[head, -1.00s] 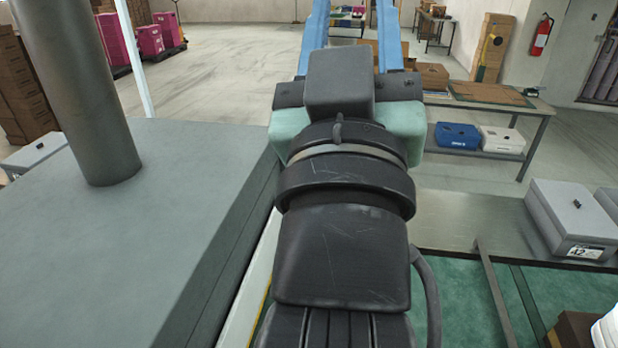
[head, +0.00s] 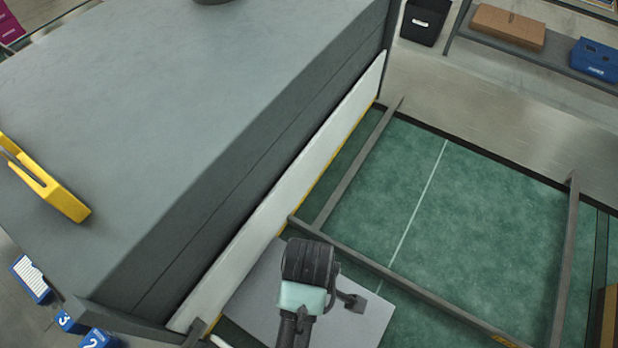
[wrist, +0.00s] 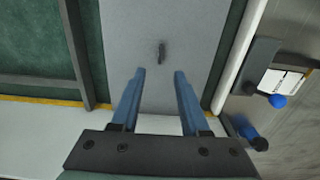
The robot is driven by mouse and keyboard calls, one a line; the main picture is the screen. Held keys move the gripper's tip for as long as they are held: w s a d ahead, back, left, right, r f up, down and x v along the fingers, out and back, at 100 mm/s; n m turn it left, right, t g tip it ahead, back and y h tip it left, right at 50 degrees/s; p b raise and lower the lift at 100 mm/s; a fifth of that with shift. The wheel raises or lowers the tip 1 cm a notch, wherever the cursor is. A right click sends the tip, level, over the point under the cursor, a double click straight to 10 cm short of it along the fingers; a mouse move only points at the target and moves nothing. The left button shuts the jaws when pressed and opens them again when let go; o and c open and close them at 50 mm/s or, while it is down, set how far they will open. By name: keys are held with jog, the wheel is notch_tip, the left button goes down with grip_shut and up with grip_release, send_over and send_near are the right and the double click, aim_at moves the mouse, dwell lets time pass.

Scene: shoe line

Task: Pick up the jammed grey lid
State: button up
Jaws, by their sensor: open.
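The grey lid (head: 262,290) is a flat light-grey panel on the green belt, beside the white rail at the lower middle of the head view. My arm covers part of it there. In the wrist view the lid (wrist: 188,25) runs up from between my fingers, with a small dark tab or slot (wrist: 162,53) near its middle. My gripper (wrist: 160,72) is open and empty, its two blue fingers pointing toward the lid on either side of the dark mark's line. The fingertips appear short of that mark; their height above the lid is unclear.
A large grey housing (head: 170,130) with a yellow handle (head: 45,185) fills the left. The white rail (head: 290,190) runs along its foot. Dark metal bars (head: 430,292) cross above the green belt (head: 480,220). Blue numbered blocks (head: 95,338) sit at lower left.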

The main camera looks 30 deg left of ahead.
notch_tip(320, 180, down, 10)
jog(key=shift+s+r, duration=0.1)
dwell(0.4)
jog(key=shift+c, duration=0.2)
grip_shut()
